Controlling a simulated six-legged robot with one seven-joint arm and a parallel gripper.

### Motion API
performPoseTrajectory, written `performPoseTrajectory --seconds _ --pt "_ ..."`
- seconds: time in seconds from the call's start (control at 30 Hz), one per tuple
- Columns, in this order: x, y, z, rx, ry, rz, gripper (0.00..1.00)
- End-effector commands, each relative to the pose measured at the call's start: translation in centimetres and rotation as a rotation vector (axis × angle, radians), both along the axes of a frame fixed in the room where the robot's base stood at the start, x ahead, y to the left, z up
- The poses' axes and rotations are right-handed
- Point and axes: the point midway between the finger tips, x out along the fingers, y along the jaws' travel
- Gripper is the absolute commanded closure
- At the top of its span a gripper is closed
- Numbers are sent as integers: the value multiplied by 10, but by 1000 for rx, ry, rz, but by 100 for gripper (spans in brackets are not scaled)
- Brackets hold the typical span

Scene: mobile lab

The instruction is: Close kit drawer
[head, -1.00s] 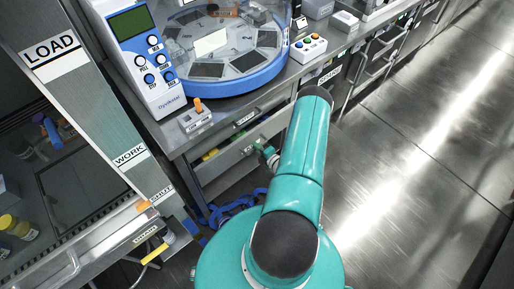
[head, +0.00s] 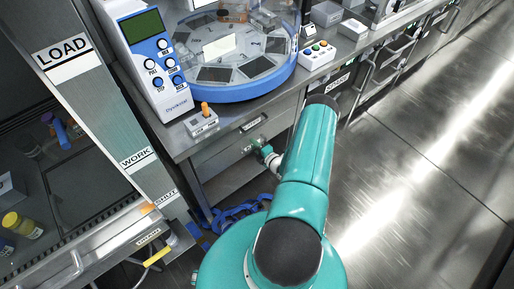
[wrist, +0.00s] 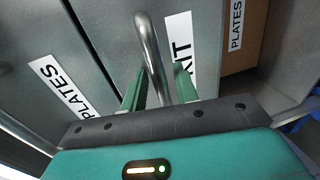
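The kit drawer is a grey metal front (head: 226,154) under the bench in the head view. No open tray or contents show there now, and the front looks about in line with the cabinet. In the wrist view the drawer front (wrist: 105,22) carries a bent metal bar handle (wrist: 149,48) and a partly hidden label (wrist: 181,38) ending in "IT". My gripper (wrist: 158,85) has its green fingers apart, one on each side of the handle. In the head view my gripper (head: 261,149) is small and at the drawer front, partly hidden by my arm.
A "PLATES" label (wrist: 62,90) marks the neighbouring front. A blue-rimmed carousel (head: 235,72) and a small box with an orange lever (head: 202,121) stand on the bench above. Blue coiled tubing (head: 235,211) lies below. The floor (head: 430,170) at right is clear.

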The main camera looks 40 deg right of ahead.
Motion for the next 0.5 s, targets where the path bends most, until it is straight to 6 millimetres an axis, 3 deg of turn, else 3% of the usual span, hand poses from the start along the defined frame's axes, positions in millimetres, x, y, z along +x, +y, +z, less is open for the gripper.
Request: performPoseTrajectory --seconds 0.33,0.5 --pt "-5 -1 -1 0 3 -2 68" --pt "-24 0 3 1 4 -4 68"
